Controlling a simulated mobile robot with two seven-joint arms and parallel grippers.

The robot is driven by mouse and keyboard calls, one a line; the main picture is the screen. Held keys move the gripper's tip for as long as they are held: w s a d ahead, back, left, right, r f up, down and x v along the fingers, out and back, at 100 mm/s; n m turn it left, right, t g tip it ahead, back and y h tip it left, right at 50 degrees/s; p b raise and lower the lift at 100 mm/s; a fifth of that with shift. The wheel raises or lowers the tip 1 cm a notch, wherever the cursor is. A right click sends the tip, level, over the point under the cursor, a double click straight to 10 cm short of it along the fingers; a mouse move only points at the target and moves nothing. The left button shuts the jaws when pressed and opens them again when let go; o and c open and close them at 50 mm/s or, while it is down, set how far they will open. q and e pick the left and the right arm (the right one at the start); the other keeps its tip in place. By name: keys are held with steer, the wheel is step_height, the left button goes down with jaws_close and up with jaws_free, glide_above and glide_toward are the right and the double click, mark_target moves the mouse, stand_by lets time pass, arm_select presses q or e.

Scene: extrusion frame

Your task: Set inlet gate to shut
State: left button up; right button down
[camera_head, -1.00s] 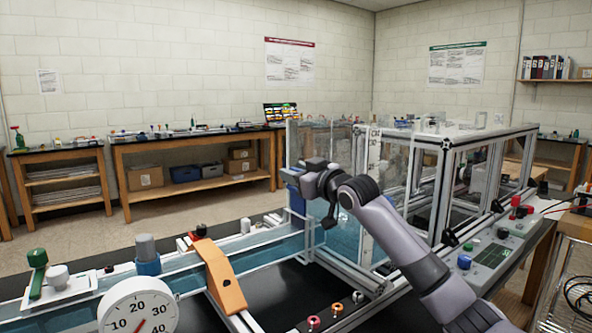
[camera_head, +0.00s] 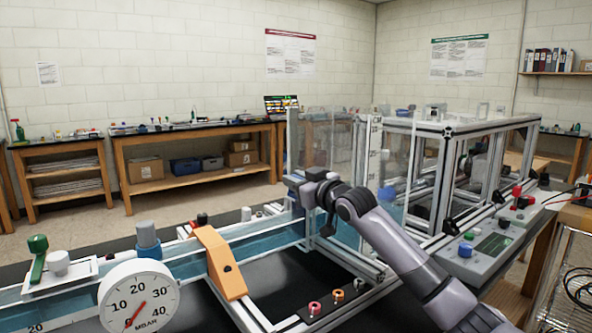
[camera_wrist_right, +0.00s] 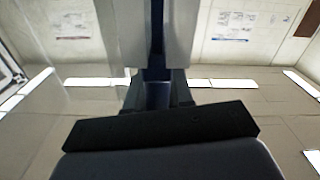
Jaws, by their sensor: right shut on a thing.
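The water channel (camera_head: 265,238) runs across the front of the head view with clear walls and blue water. A clear upright panel (camera_head: 310,135) stands at its far end and seems to be the inlet gate. My right gripper (camera_head: 300,190) is low against this end, with its arm coming from the lower right. In the right wrist view, its two pale fingers (camera_wrist_right: 155,45) are closed on a dark blue piece (camera_wrist_right: 156,92), which looks like the gate's handle. The gripper hides most of it in the head view. My left gripper is out of view.
A round pressure gauge (camera_head: 139,302) stands at the front left. An orange bracket (camera_head: 222,262) straddles the channel. An extrusion frame (camera_head: 450,175) stands right of my arm, with a grey control panel (camera_head: 490,250) beside it. Open floor (camera_head: 130,215) lies behind.

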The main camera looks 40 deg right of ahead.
steer(key=shift+d+f, duration=0.1)
steer(key=shift+f, duration=0.2)
steer(key=c, duration=1.1)
jaws_free()
steer(key=shift+d, duration=0.1)
steer(key=shift+r, duration=0.1)
steer(key=s+b, duration=0.1)
steer(key=s, duration=0.6)
steer(key=shift+a+b, duration=0.35)
steer(key=shift+a, duration=0.1)
steer(key=shift+s, duration=0.1)
